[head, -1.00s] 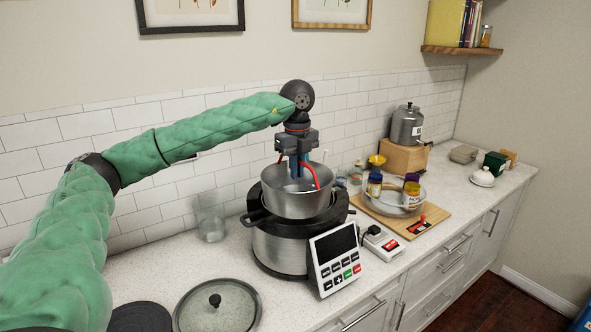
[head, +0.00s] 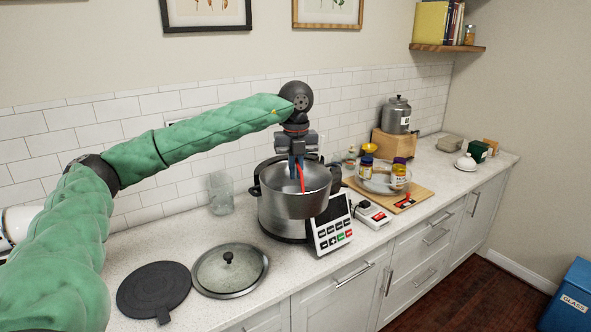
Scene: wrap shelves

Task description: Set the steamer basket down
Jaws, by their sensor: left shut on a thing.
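The steamer basket (head: 300,204) is a grey metal bowl with a red handle (head: 300,180). My left gripper (head: 297,168) points down and is shut on the handle, with its fingers inside the bowl's opening. The basket hangs about level, in front of the dark-rimmed metal cooker pot (head: 268,212) and covering part of it. The pot has a control panel (head: 331,225) at its front right. The pot's inside is mostly hidden. My right gripper is not in view.
A glass lid (head: 230,271) and a round black mat (head: 154,288) lie on the counter at front left. A clear jar (head: 221,193) stands behind. A wooden board (head: 414,198) with a jar-filled dish (head: 375,186) and a scale-like white device (head: 372,215) are at right.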

